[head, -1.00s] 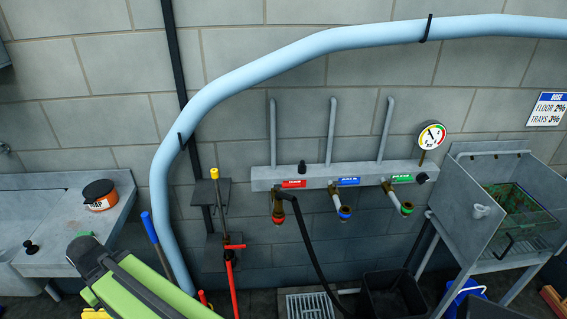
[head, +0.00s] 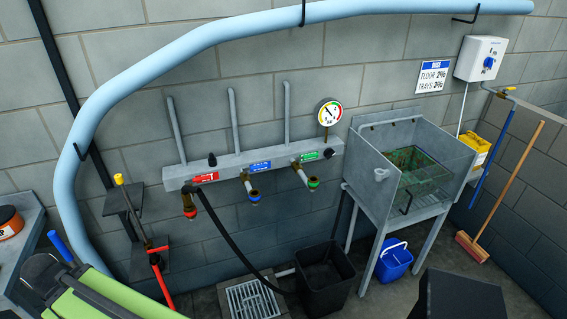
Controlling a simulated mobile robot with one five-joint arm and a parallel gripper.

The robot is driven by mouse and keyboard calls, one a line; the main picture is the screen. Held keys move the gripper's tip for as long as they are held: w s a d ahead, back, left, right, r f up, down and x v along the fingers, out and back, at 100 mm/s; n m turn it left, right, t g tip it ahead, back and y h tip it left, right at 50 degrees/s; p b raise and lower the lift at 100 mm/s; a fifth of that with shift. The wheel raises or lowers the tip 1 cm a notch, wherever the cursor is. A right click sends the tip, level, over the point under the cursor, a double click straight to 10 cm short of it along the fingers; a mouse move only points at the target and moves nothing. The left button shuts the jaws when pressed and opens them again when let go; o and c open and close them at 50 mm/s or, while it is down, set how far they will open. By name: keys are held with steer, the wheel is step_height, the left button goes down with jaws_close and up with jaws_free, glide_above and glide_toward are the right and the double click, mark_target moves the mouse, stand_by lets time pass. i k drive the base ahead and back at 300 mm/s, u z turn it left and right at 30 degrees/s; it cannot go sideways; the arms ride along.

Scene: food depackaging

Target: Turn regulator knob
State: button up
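A grey manifold bar (head: 255,163) is fixed to the block wall, with red, blue and green labelled outlets below it. A round pressure gauge (head: 329,112) stands above its right end. A small black knob (head: 329,154) sits on the bar's right end, just below the gauge. A second black knob (head: 212,160) stands on top of the bar near the red label. The frames do not show for certain which one is the regulator knob. My gripper is not in view, and nothing touches either knob.
A black hose (head: 232,242) hangs from the red outlet. A black bin (head: 325,280) and floor drain (head: 252,300) lie below. A steel sink (head: 375,165) stands right of the manifold, with a blue bucket (head: 394,262) beneath. A broom (head: 507,190) leans at far right.

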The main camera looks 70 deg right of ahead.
mark_target(328, 152)
steer(key=z, duration=0.8)
steer(key=k, duration=0.1)
steer(key=z, duration=2.75)
steer(key=k, duration=1)
steer(key=u, duration=1.15)
steer(key=i, duration=1)
steer(key=u, duration=0.05)
steer(key=k, duration=0.1)
steer(key=z, duration=0.05)
